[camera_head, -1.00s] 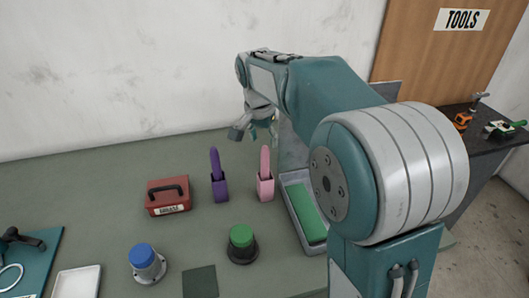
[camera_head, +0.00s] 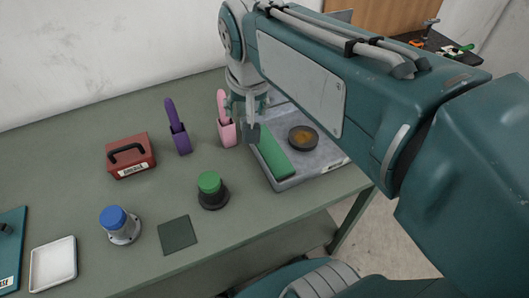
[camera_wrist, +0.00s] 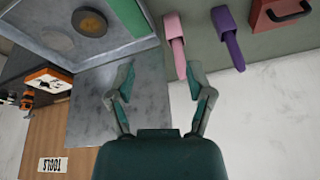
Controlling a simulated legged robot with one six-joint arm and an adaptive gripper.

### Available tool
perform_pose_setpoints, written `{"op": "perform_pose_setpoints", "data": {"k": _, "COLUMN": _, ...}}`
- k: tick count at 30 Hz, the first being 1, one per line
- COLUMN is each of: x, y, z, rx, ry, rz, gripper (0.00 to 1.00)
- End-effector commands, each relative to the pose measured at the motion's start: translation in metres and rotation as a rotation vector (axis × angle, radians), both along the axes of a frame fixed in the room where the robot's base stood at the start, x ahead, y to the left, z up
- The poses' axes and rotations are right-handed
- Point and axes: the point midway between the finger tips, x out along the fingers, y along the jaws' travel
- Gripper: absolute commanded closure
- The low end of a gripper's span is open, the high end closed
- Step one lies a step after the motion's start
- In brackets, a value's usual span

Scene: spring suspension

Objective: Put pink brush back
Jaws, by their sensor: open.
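The pink brush (camera_head: 222,103) stands upright in a pink holder (camera_head: 227,134) on the green-grey table. Its upper part also shows in the wrist view (camera_wrist: 180,62), with the holder (camera_wrist: 173,25) above it in the picture. My gripper (camera_head: 251,125) is open and points down just to the right of the pink brush. In the wrist view my open gripper (camera_wrist: 160,75) has nothing between its fingers; the pink brush lies close to its right finger.
A purple brush in a purple holder (camera_head: 182,138) stands left of the pink one. A grey tray (camera_head: 322,160) with a green strip (camera_head: 272,152) and a dark round dish (camera_head: 303,138) lies to the right. A red box (camera_head: 131,157), green-capped pot (camera_head: 211,190) and blue-capped pot (camera_head: 118,225) stand nearby.

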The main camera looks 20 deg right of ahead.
Motion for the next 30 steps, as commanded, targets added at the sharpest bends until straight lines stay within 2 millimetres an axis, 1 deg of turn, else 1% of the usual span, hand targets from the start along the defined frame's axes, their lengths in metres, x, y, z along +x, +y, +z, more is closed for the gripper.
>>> {"op": "perform_pose_setpoints", "data": {"k": 1, "x": -0.016, "y": -0.001, "z": -0.004, "rx": -0.008, "ry": -0.022, "rz": 0.035, "gripper": 0.33}}
{"op": "perform_pose_setpoints", "data": {"k": 6, "x": -0.062, "y": -0.001, "z": -0.026, "rx": -0.046, "ry": -0.087, "rz": 0.167, "gripper": 0.33}}
{"op": "perform_pose_setpoints", "data": {"k": 9, "x": -0.081, "y": -0.001, "z": -0.04, "rx": -0.069, "ry": -0.118, "rz": 0.229, "gripper": 0.33}}
{"op": "perform_pose_setpoints", "data": {"k": 12, "x": -0.093, "y": -0.001, "z": -0.05, "rx": -0.085, "ry": -0.138, "rz": 0.268, "gripper": 0.33}}
{"op": "perform_pose_setpoints", "data": {"k": 16, "x": -0.098, "y": -0.001, "z": -0.055, "rx": -0.094, "ry": -0.147, "rz": 0.289, "gripper": 0.33}}
{"op": "perform_pose_setpoints", "data": {"k": 30, "x": -0.098, "y": -0.001, "z": -0.054, "rx": -0.094, "ry": -0.146, "rz": 0.288, "gripper": 0.33}}
